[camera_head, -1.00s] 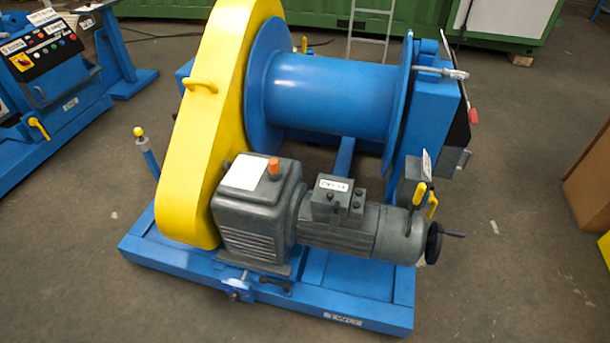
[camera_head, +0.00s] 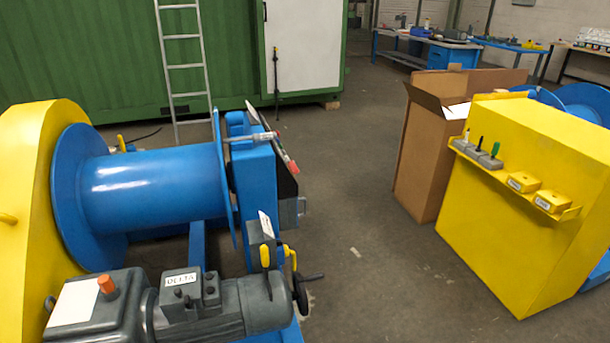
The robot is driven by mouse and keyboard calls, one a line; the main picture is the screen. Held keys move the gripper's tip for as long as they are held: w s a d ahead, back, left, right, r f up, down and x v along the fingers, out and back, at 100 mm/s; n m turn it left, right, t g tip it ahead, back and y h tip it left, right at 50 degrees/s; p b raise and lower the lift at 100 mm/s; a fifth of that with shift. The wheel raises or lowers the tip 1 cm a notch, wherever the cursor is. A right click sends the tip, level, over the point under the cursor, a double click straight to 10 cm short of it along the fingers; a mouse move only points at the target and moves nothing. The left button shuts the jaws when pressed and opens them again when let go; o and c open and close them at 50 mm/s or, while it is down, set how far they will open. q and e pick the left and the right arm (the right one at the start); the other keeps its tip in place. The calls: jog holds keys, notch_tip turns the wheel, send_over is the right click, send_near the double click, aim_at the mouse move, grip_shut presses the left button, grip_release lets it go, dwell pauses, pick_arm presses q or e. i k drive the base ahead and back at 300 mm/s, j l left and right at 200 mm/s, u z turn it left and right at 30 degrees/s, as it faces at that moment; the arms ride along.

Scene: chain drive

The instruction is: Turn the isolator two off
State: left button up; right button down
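I cannot make out any switch marked as isolator two. The nearest blue winch (camera_head: 150,188) stands at the left, with a grey motor (camera_head: 235,305) in front. On its right side a dark panel (camera_head: 287,172) is seen nearly edge-on, so its face is mostly hidden. A small red part (camera_head: 292,167) sticks out at that panel's edge. A yellow lever (camera_head: 290,258) and a white tag (camera_head: 265,224) sit below it, above the motor's end. Neither of my grippers is in view.
A yellow cabinet (camera_head: 525,250) with a shelf of small items stands at the right, beside an open cardboard box (camera_head: 425,165). A green container (camera_head: 80,60) with a ladder (camera_head: 185,70) is behind. Free grey floor (camera_head: 350,230) lies between winch and cabinet.

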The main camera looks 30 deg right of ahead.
aim_at(292, 166)
jog(key=l+z, duration=0.4)
jog(key=l, duration=1.15)
jog(key=i+l+u, duration=0.1)
jog(key=u, duration=0.3)
jog(key=i+l+u, duration=0.1)
jog(key=u, duration=0.25)
jog(key=i+l+u, duration=0.1)
jog(key=u, duration=0.3)
jog(key=l, duration=0.05)
